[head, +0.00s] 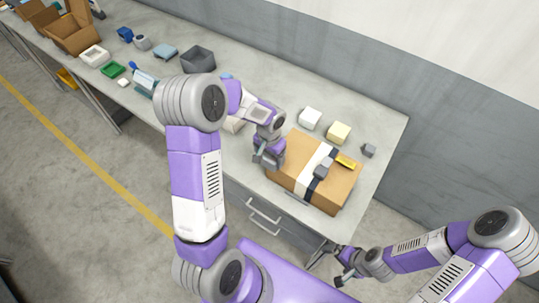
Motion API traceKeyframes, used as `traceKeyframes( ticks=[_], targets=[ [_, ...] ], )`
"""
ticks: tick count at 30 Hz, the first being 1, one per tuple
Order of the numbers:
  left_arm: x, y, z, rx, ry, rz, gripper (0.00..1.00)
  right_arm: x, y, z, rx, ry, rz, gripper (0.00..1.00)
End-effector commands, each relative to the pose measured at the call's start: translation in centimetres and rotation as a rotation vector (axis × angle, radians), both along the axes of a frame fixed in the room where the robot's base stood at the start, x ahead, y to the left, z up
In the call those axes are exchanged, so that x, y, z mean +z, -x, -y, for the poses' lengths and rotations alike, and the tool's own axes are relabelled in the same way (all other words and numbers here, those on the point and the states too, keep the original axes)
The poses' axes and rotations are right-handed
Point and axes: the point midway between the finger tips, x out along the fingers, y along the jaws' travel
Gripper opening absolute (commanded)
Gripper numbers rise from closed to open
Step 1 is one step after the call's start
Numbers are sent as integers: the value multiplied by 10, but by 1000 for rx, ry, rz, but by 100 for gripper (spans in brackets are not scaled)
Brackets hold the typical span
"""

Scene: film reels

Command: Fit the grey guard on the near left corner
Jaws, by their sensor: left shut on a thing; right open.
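The cardboard box (288,155) lies on the bench with a white band and a dark strap across it. My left gripper (266,161) is shut at the box's left corner in the picture. A small grey piece, which I take to be the grey guard, is between its fingers, mostly hidden; I cannot tell whether it touches the box. My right gripper (338,268) is open and empty, in front of the bench and below its top. A grey block (323,169) sits on the box by the dark strap.
A white block (309,118), a cream block (339,132) and a small grey block (369,150) stand behind the box. A yellow label (346,161) is on the box. A dark grey bin (198,60) and several small items stand further left on the bench (255,85).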

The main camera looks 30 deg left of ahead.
Motion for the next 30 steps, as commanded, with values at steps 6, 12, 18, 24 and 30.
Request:
traceKeyframes(
  ticks=[6, 12, 18, 24, 30],
  targets=[
    [-8, 0, 0, 0, 0, 0, 53, -9, 0, 0, 0, 0, 0, 100],
    [-11, 0, 0, 0, 0, 0, 53, -11, 0, 0, 0, 0, 0, 100],
    [-10, 0, 0, 0, 0, 0, 100, -11, 0, 0, 0, 0, 0, 100],
    [-9, 0, 0, 0, 0, 0, 100, -9, 0, 0, 0, 0, 0, 100],
    [9, -1, 0, 1, 0, 2, 100, 6, 0, 0, 0, 0, 0, 100]
  ],
)
